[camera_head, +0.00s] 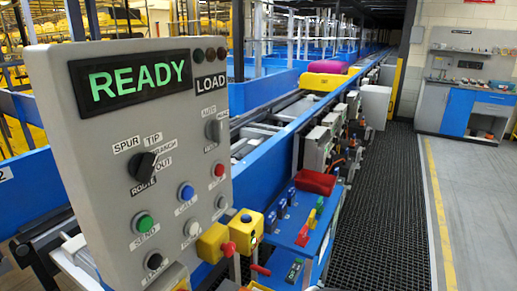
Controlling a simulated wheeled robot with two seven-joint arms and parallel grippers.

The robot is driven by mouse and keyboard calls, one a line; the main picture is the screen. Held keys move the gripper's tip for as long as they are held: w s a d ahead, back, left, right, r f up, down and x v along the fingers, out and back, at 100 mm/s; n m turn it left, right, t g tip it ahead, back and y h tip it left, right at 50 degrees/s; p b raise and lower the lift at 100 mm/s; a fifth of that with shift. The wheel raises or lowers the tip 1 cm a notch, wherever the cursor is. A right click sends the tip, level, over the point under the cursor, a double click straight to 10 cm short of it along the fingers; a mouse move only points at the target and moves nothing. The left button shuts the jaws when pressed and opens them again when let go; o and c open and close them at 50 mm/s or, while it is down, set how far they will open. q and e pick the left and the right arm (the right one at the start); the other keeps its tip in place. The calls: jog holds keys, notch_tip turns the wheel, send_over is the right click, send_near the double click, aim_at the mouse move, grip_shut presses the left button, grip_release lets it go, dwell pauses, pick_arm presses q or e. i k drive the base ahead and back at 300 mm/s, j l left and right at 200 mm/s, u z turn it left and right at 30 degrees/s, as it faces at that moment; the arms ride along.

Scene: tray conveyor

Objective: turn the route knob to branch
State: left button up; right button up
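The black route knob (142,166) sits on the left part of a grey control panel (100,205). Around it are labels reading SPUR, TIP, BRANCH and OUT, with ROUTE below it; the BRANCH label (164,147) is at its upper right and partly hard to read. The knob's exact pointing direction is too small to tell. The panel's display (130,84) reads READY in green. Neither of my grippers shows in this view.
Several push buttons, including a green one (144,223) and a blue one (187,193), lie below and right of the knob. Yellow boxes (212,243) stand at the lower right edge. The dark grating walkway (390,205) is clear.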

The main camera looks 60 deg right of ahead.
aim_at(141, 166)
jog(key=i+j+z, duration=0.1)
jog(key=z, duration=0.3)
jog(key=i+j+z, duration=0.1)
jog(key=j+z, duration=0.15)
jog(key=z, duration=0.2)
jog(key=j+z, duration=0.2)
jog(key=z, duration=0.2)
jog(key=j+z, duration=0.25)
jog(key=z, duration=0.2)
jog(key=j+z, duration=0.25)
jog(key=z, duration=0.15)
